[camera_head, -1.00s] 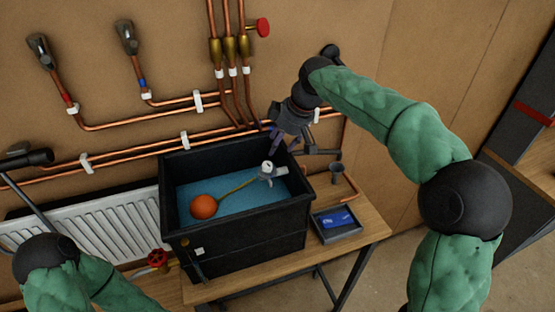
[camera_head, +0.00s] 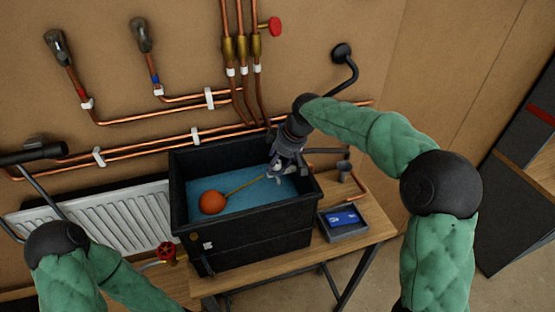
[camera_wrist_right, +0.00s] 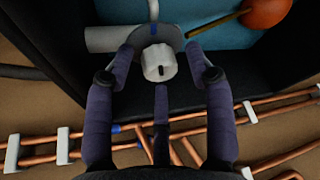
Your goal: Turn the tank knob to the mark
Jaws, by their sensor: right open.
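The black tank (camera_head: 250,240) stands on a wooden bench, holding blue water and an orange float (camera_head: 212,202) on a brass rod. The white tank knob (camera_wrist_right: 158,62) sits in front of a grey disc (camera_wrist_right: 178,38) with a blue mark (camera_wrist_right: 154,28) at its top. A short dark line shows low on the knob, on the side away from the blue mark. My right gripper (camera_wrist_right: 161,62) is open, with one finger on each side of the knob and gaps visible. In the head view my right gripper (camera_head: 276,170) reaches into the tank and mostly hides the knob. My left gripper is out of view.
Copper pipes (camera_head: 150,146) run along the wall behind the tank. A white radiator (camera_head: 100,218) and red valve (camera_head: 167,252) are at left.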

